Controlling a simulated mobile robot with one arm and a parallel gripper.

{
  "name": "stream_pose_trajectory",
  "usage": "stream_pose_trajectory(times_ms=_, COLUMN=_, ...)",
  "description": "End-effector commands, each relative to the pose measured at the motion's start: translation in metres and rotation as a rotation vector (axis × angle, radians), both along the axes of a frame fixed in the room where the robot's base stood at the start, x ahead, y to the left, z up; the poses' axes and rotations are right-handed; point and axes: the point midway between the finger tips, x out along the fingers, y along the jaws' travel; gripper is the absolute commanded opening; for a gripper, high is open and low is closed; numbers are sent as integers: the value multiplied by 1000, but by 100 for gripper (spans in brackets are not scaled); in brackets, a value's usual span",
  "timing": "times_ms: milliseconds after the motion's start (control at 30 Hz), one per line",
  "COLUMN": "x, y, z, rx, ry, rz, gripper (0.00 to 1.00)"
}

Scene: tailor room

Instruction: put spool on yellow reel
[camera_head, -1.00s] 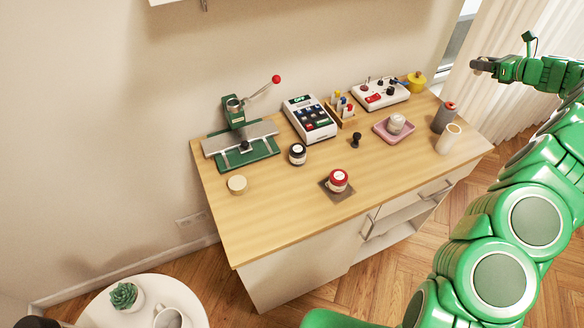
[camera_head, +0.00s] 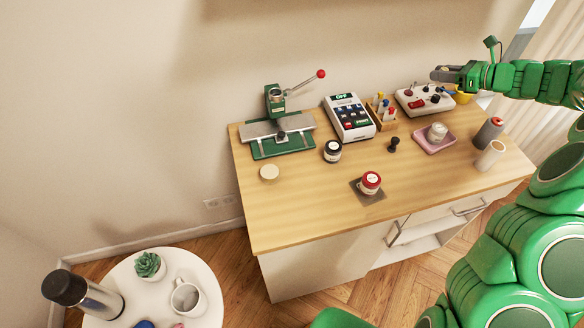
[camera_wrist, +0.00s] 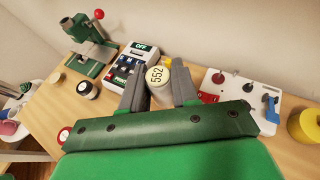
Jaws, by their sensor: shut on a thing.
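My gripper (camera_wrist: 160,84) is shut on a pale spool (camera_wrist: 158,73) with "552" on its yellowish end, held between the two grey fingers in the wrist view. The spool's thread colour is hard to tell. The yellow reel (camera_wrist: 304,124) is at the right edge of the wrist view, apart from the spool and to its right. In the head view the yellow reel (camera_head: 463,96) stands at the back right of the table, partly hidden by my arm. My gripper (camera_head: 445,73) is above the back of the table there.
A white panel with knobs (camera_head: 424,100) stands left of the yellow reel. A calculator-like device (camera_head: 350,118), a rack of small bottles (camera_head: 382,113) and a green press (camera_head: 276,134) line the back.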

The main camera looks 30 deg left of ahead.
Motion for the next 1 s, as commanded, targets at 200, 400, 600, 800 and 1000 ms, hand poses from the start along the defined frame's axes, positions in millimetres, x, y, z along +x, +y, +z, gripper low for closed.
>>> stream_pose_trajectory(times_ms=200, x=-63, y=68, z=3, rx=1, ry=0, rz=141, gripper=1)
stream_pose_trajectory(times_ms=400, x=-127, y=119, z=4, rx=0, ry=-4, rz=270, gripper=1)
stream_pose_trajectory(times_ms=600, x=-198, y=162, z=4, rx=-1, ry=-6, rz=401, gripper=1)
stream_pose_trajectory(times_ms=800, x=-274, y=194, z=3, rx=-1, ry=-7, rz=534, gripper=1)
stream_pose_trajectory(times_ms=1000, x=-353, y=215, z=3, rx=2, ry=-10, rz=666, gripper=1)
